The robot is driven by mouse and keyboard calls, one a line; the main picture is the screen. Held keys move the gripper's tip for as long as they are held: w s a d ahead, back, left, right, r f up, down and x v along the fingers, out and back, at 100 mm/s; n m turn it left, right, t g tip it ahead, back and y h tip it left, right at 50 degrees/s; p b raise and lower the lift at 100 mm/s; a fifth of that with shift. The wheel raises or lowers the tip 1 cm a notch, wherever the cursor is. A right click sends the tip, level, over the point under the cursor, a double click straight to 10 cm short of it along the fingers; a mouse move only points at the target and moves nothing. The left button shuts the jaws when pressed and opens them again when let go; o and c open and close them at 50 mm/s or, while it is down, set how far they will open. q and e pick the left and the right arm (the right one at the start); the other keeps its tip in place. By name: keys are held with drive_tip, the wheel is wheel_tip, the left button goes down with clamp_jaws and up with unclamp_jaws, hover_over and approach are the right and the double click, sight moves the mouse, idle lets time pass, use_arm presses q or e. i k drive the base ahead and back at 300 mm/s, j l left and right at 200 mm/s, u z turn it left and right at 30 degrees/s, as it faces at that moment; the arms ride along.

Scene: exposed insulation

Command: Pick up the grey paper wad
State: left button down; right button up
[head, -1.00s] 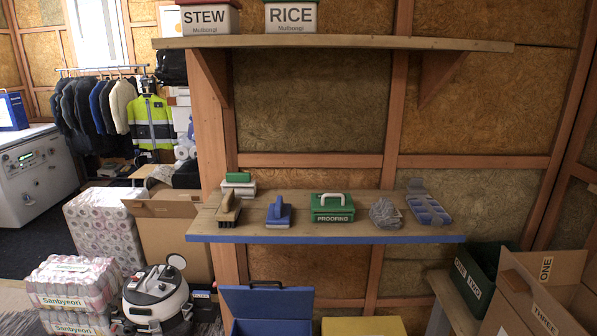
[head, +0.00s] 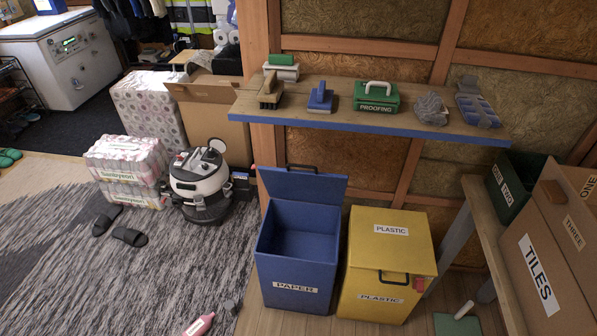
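A crumpled grey wad (head: 431,108), which looks like the grey paper wad, lies on the blue-edged wooden shelf (head: 340,121) toward its right end. It sits between the green PROOFING box (head: 377,97) and a blue compartment tray (head: 477,106), apart from the box. Neither of my grippers shows in the head view.
Below the shelf stand an open blue PAPER bin (head: 295,289) and a closed yellow PLASTIC bin (head: 388,291). A brush (head: 269,92) and a blue-handled tool (head: 320,98) share the shelf. A pink bottle (head: 199,324) and a small dark grey thing (head: 231,306) lie on the floor.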

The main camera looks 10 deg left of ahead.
sight(229, 305)
drive_tip(key=k+j+u, duration=0.1)
drive_tip(key=u, duration=0.9)
drive_tip(key=i+j+z, duration=0.15)
drive_tip(key=i+j, duration=0.25)
drive_tip(key=j, duration=0.1)
